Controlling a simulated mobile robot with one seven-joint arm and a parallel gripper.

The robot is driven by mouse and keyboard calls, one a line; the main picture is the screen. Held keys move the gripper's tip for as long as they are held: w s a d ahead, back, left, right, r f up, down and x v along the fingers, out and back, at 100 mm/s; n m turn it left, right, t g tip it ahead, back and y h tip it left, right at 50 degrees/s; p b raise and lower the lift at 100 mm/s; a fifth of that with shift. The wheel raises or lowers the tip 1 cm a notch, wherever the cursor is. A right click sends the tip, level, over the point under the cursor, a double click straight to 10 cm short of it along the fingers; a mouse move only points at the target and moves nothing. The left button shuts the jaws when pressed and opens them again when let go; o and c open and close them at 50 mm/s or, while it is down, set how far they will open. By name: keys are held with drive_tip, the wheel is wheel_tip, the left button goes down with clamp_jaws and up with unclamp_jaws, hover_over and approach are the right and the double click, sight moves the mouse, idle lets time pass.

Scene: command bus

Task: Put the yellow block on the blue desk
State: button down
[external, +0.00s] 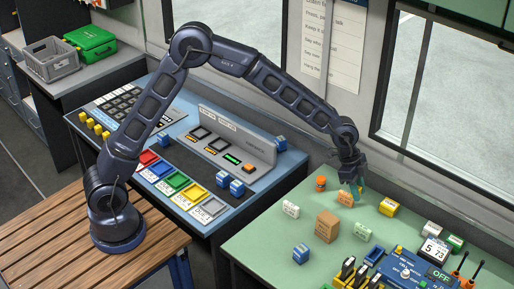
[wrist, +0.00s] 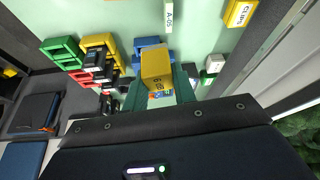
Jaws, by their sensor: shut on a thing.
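My gripper (external: 356,186) is low over the green table (external: 270,235), at the right in the external view. In the wrist view its teal fingers are shut on a yellow block (wrist: 156,66) with dark print on its face.
A second yellow block (external: 388,207), labelled in the wrist view (wrist: 240,13), stands right of my gripper. A brown box (external: 327,226), an orange cylinder (external: 320,183) and pale blocks stand nearby. A grey console (external: 237,138) rises on the blue desk. Windows are behind.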

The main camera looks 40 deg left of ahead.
drive_tip(key=m, duration=0.2)
hover_over(355, 248)
drive_tip(key=s+d, duration=0.1)
drive_tip(key=s, duration=0.2)
drive_tip(key=shift+g, duration=0.3)
drive_tip(key=f, duration=1.9)
drive_tip(key=shift+s+d+f, duration=0.1)
drive_tip(key=shift+s+d, duration=0.05)
drive_tip(key=shift+d, duration=0.1)
drive_tip(key=shift+f, duration=0.15)
drive_tip(key=c, duration=1.1)
unclamp_jaws()
